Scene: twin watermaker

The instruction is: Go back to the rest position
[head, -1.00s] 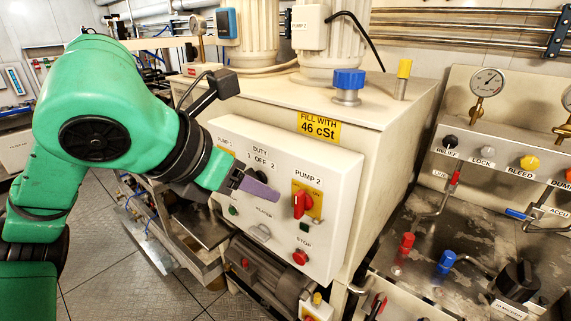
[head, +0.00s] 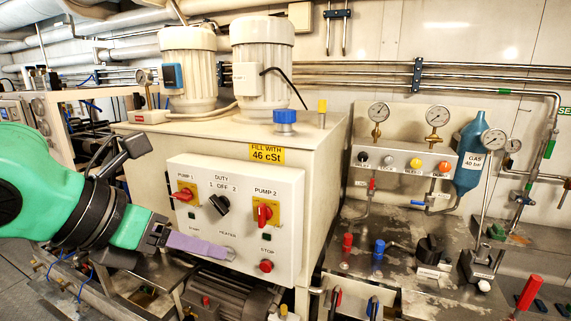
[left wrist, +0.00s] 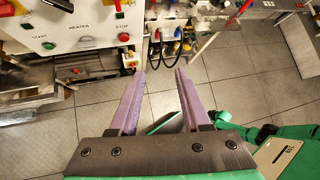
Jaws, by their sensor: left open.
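My left gripper (head: 228,253) has purple fingers and shows in front of the lower part of the white control panel (head: 287,245), by the HEATER label. In the left wrist view its two fingers (left wrist: 160,72) are apart with nothing between them, over floor tiles. The panel shows at the upper left of that view (left wrist: 80,20). The panel carries a red PUMP 1 handle (head: 183,195), a black DUTY knob (head: 218,205), a red PUMP 2 handle (head: 264,213) and a red STOP button (head: 266,266). The HEATER switch is partly covered by the fingers. My right gripper is not in view.
The cream tank (head: 325,150) stands behind the panel with two motors on top. A motor (head: 225,295) sits below the panel. To the right are a gauge panel (head: 400,155), a blue gas bottle (head: 472,155) and a worktop with valves. Tiled floor (left wrist: 225,85) is open below the gripper.

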